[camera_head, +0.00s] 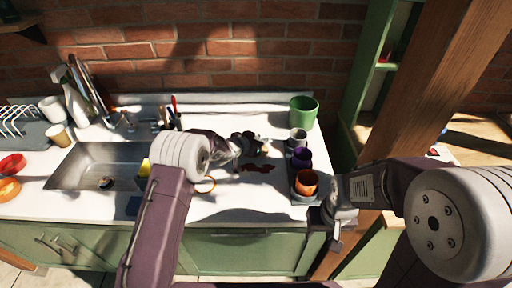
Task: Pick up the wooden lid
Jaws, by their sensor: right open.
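I cannot clearly make out a wooden lid. A thin tan-orange ring (205,186) lies on the white counter beside my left arm, partly hidden by it; I cannot tell whether it is the lid's edge. My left gripper (262,146) is over the middle of the counter, pointing right; a small pale tan patch shows at its tips, and its jaws are too small and dark to read. My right gripper (332,238) is open, hanging at the counter's front right corner, just below the orange cup (306,182).
A tray (303,199) at the counter's right end holds orange, purple (301,158) and grey (297,138) cups. A green pot (303,111) stands behind. A dark red patch (258,168) lies mid-counter. The sink (85,165) is left. The front middle counter is clear.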

